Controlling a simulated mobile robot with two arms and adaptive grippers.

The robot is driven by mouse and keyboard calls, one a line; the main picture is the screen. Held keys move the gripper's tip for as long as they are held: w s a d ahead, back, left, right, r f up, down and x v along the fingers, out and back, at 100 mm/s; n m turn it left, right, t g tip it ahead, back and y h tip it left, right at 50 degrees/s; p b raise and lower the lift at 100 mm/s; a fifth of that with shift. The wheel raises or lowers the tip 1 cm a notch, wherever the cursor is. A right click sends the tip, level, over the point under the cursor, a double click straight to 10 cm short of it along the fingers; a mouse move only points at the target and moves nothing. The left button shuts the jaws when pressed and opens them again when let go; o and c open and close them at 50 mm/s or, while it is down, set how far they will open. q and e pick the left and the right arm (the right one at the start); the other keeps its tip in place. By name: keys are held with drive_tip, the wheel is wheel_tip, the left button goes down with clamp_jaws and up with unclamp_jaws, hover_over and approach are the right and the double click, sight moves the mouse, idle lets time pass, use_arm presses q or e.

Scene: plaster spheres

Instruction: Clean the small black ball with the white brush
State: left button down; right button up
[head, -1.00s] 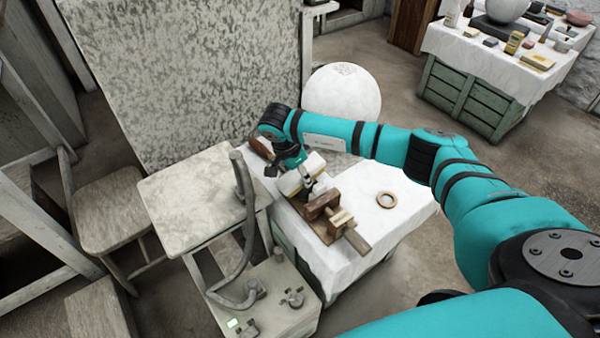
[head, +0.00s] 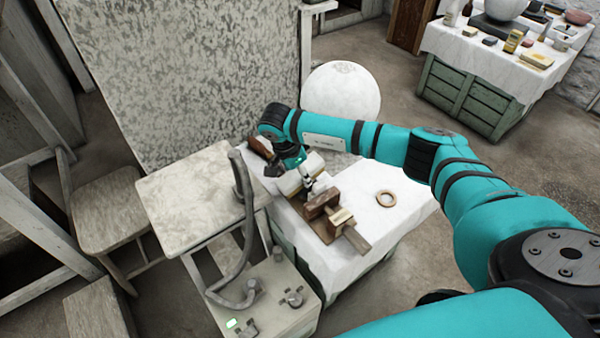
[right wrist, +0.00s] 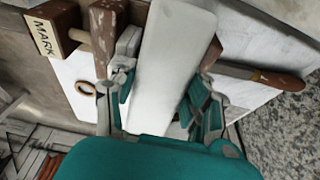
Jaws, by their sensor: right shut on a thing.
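My right gripper (head: 304,178) is over the white-covered table in the head view. In the right wrist view my right gripper (right wrist: 163,88) is shut on a long white block, which I take to be the white brush (right wrist: 175,40). In the head view the white brush (head: 289,184) shows as pale parts on both sides of the fingers. My left gripper is not in view.
A large white sphere (head: 341,92) stands behind. A grey stand (head: 195,190) with a hose is at the left. A second table (head: 460,45) with several items is at upper right.

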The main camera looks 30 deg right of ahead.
drive_tip(key=shift+f, duration=0.15)
drive_tip(key=shift+s+a+f+b, duration=0.1)
drive_tip(key=shift+a+f+b, duration=0.05)
drive_tip(key=shift+a, duration=0.4)
drive_tip(key=shift+s+a+f+b, duration=0.1)
drive_tip(key=shift+a+f+b, duration=0.05)
drive_tip(key=shift+a, duration=0.35)
drive_tip(key=shift+w+d+r, duration=0.1)
drive_tip(key=shift+d+r, duration=0.15)
drive_tip(key=shift+d, duration=0.3)
drive_tip(key=shift+w+d+r, duration=0.1)
drive_tip(key=shift+d+r, duration=0.1)
drive_tip(key=shift+d, duration=0.3)
drive_tip(key=shift+w+d+r, duration=0.1)
drive_tip(key=shift+d+r, duration=0.05)
drive_tip(key=shift+d, duration=0.4)
drive_tip(key=shift+d+r, duration=0.1)
drive_tip(key=shift+d, duration=0.45)
